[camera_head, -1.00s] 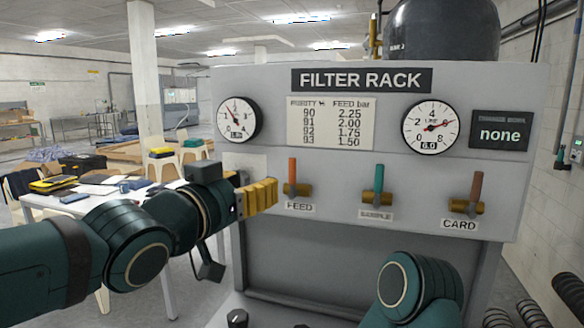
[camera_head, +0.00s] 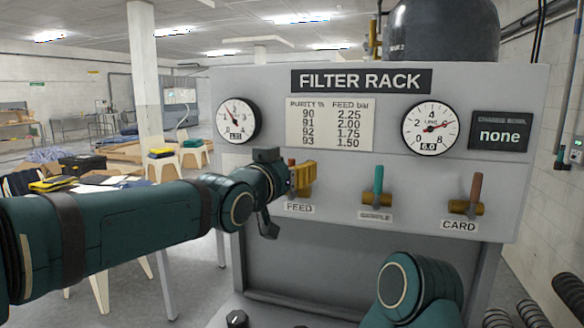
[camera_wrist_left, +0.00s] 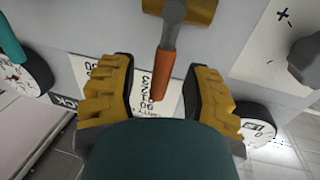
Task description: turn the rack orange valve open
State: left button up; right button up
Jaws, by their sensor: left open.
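The orange valve handle (camera_wrist_left: 162,75) belongs to the FEED valve on the filter rack. In the earlier head view it stands upright. In the left wrist view it lies between the two yellow fingers of my left gripper (camera_wrist_left: 165,92), with gaps on both sides. The gripper is open around it, not clamped. In the head view my left gripper (camera_head: 303,177) covers most of the handle and its brass body, just above the FEED label (camera_head: 299,207). My right gripper is not in view.
The teal SAMPLE handle (camera_head: 379,180) and the brown CARD handle (camera_head: 475,190) stand to the right on the same panel. Two gauges (camera_head: 237,119) (camera_head: 430,129) sit above. A table (camera_head: 95,195) with items stands behind at left.

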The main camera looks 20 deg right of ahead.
pick_arm(q)
jog(key=shift+o, duration=0.2)
grip_shut()
